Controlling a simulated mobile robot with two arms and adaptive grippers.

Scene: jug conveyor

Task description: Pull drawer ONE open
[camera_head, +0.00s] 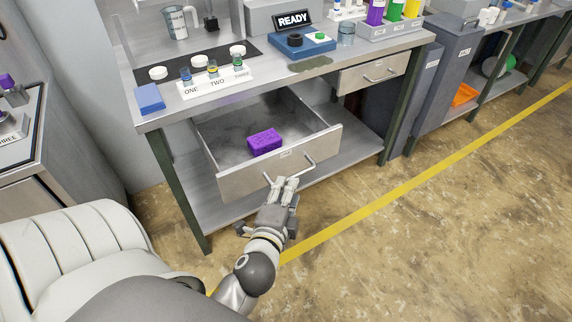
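A grey metal drawer (240,181) under the left part of the workbench is pulled well out. The small label on its front is too small to read, so I cannot tell its number from that. A purple block (264,142) lies inside it. The bar handle (309,161) is on the drawer front. Whether the fingers are closed around the bar is not clear.
A second drawer (360,76), to the right, is shut. On the workbench (166,113) are a blue sponge (149,98), a rack marked ONE and TWO, a jug (176,23) and a READY sign (293,20). A lower shelf (335,153) lies beneath. The floor to the right is clear.

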